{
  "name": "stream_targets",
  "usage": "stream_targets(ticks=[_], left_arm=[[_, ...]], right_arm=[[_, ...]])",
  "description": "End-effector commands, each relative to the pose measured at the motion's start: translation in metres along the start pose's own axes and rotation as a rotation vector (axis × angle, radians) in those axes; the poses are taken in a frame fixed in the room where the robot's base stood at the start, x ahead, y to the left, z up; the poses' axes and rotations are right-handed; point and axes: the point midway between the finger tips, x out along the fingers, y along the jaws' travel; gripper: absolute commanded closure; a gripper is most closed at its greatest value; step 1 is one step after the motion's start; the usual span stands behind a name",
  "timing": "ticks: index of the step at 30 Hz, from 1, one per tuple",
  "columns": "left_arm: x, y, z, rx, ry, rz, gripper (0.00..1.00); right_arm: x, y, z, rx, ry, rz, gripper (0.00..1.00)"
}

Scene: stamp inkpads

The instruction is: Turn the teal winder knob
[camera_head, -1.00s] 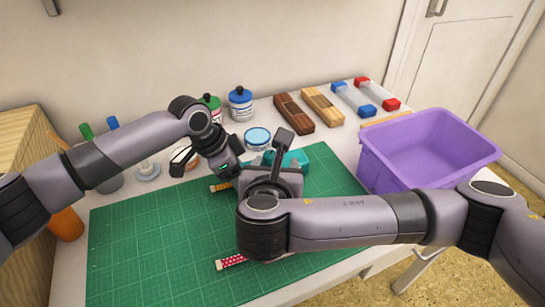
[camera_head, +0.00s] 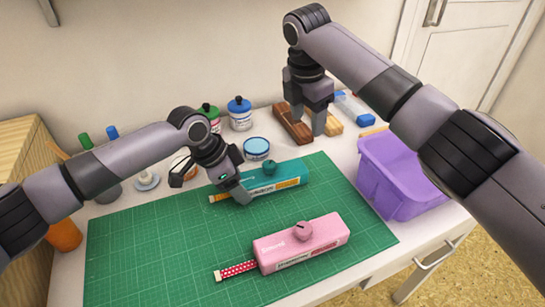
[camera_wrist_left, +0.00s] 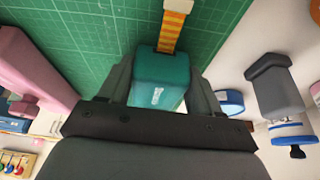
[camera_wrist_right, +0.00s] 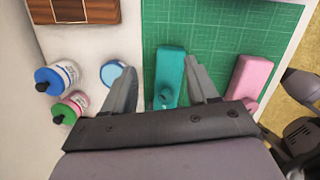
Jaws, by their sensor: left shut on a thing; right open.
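A teal winder (camera_head: 282,178) lies on the green cutting mat (camera_head: 150,250), with a teal knob (camera_head: 270,166) on its top and an orange-striped tape at its left end. My left gripper (camera_head: 240,190) is shut on the tape end of the teal winder; in the left wrist view the teal body (camera_wrist_left: 162,78) sits between its fingers. My right gripper (camera_head: 320,115) is open and empty, raised near the wooden blocks at the back. In the right wrist view the teal knob (camera_wrist_right: 166,98) shows between and beyond its fingers.
A pink winder (camera_head: 300,245) with a knob and red dotted tape lies nearer the front of the mat. A purple bin (camera_head: 385,195) stands at the right. Ink jars (camera_head: 240,115), a blue-lidded tin (camera_head: 257,147) and wooden blocks (camera_head: 293,125) line the back.

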Motion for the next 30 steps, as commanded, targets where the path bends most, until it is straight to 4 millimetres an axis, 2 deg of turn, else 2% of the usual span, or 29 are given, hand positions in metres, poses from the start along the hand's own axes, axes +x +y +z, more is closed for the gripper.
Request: stream_targets(ticks=[9,17,23,30], left_arm=[[0.0,0.0,0.0,0.0,0.0,0.0,0.7],[0.0,0.0,0.0,0.0,0.0,0.0,0.7],[0.0,0.0,0.0,0.0,0.0,0.0,0.7],[0.0,0.0,0.0,0.0,0.0,0.0,0.7]], right_arm=[[-0.02,0.004,-0.019,0.169,0.401,-0.037,0.42],[-0.029,0.005,-0.03,0.22,0.55,-0.047,0.42],[-0.017,0.005,-0.038,0.224,0.56,-0.049,0.42],[0.023,0.005,-0.063,0.224,0.559,-0.052,0.42]])
